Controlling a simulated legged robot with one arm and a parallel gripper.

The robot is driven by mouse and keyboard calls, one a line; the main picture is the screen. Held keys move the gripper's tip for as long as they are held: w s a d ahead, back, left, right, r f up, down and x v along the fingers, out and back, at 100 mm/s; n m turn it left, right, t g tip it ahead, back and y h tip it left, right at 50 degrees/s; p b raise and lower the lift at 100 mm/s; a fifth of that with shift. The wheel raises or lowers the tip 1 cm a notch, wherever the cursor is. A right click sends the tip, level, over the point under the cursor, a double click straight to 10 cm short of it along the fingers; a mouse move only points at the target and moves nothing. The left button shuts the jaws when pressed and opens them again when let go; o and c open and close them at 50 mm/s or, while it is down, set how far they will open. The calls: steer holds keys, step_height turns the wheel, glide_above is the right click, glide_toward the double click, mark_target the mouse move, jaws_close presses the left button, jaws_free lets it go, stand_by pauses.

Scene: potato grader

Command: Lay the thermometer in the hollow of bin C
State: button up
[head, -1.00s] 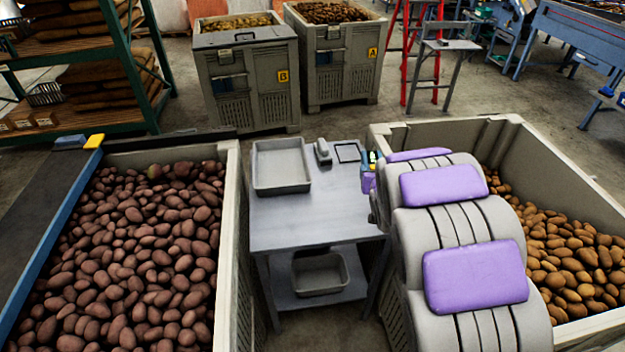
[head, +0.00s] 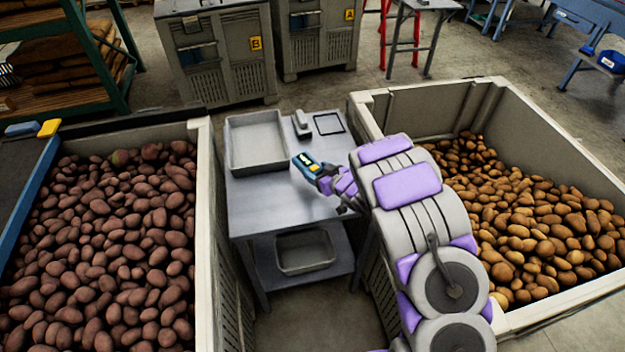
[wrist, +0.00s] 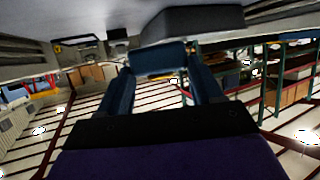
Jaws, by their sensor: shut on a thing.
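The thermometer sticks out from the fingers toward the left, above the table. In the wrist view its blue end (wrist: 158,58) lies between the two fingers (wrist: 165,88). The letter C shows on no bin. A bin of reddish potatoes (head: 205,140) stands at left and a bin of brown potatoes (head: 420,92) at right.
The table (head: 262,212) holds a grey tray (head: 230,150), a small grey device (head: 301,125) and a black outlined square (head: 329,124). A second tray (head: 305,268) is on the shelf below. Bins marked B (head: 222,80) and A (head: 318,72) stand behind.

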mark_target(318, 193)
steer(key=f, duration=0.3)
steer(key=shift+w+a+f+b, duration=0.1)
steer(key=shift+a+b, duration=0.1)
steer(key=shift+b, duration=0.15)
steer(key=f, duration=0.2)
steer(key=f+b, duration=0.1)
steer(key=f, duration=0.1)
steer(key=shift+d, duration=0.3)
steer(key=shift+r, duration=0.15)
steer(key=shift+a, duration=0.1)
steer(key=o, duration=0.9)
steer(key=shift+a, duration=0.1)
steer(key=shift+o, duration=1.2)
